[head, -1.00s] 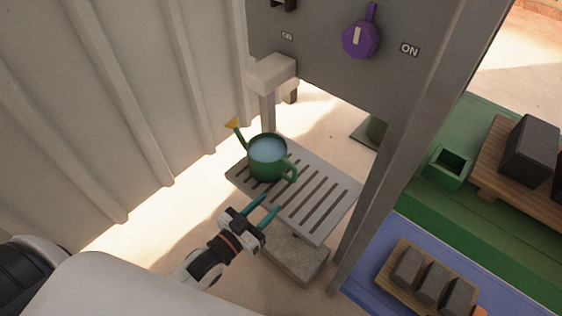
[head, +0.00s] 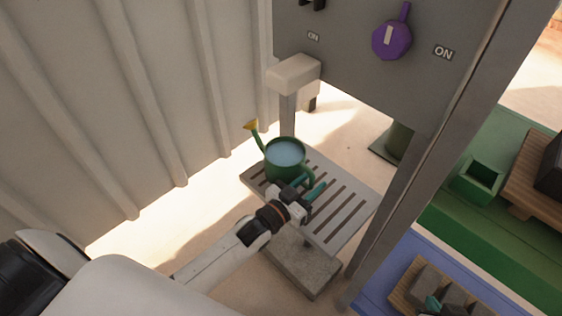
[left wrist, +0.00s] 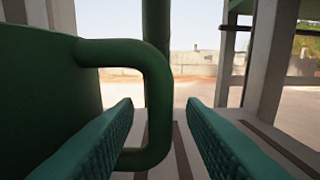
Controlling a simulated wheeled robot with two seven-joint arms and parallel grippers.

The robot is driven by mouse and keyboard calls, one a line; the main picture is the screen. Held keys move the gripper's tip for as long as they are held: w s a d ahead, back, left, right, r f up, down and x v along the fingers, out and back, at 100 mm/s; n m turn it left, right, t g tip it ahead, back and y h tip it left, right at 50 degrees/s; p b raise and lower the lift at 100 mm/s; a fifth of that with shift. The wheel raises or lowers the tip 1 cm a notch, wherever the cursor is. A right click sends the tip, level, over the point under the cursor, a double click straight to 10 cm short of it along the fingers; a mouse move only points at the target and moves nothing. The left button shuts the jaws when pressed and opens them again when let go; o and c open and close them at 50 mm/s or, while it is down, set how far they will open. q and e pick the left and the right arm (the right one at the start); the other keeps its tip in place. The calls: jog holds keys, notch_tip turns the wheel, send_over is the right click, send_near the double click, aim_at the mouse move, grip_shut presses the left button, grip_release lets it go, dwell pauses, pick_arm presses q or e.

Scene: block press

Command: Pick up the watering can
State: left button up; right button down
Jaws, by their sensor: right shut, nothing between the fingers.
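The green watering can (head: 283,163), with a yellow-tipped spout and bluish water inside, stands upright on the slatted grey tray (head: 338,222). My left gripper (head: 313,186) is at the can's handle side, low over the tray. In the left wrist view its teal fingers are apart, with the vertical part of the green handle (left wrist: 158,90) between the fingertips, and the can's body (left wrist: 45,100) is at left. My right gripper (head: 432,304) shows only as teal fingertips at the bottom right, over dark blocks; it is shut and empty.
A grey panel with a purple knob (head: 391,38) and a metal post (head: 400,190) stand behind and right of the tray. A pale block-topped post (head: 293,73) rises behind the can. Corrugated wall (head: 120,100) is at left. Green and blue surfaces with dark blocks lie at right.

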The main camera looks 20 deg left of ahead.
pick_arm(q)
jog(key=shift+w, duration=0.25)
jog(key=shift+c, duration=0.6)
grip_shut()
jog(key=shift+r, duration=0.15)
jog(key=shift+r, duration=0.1)
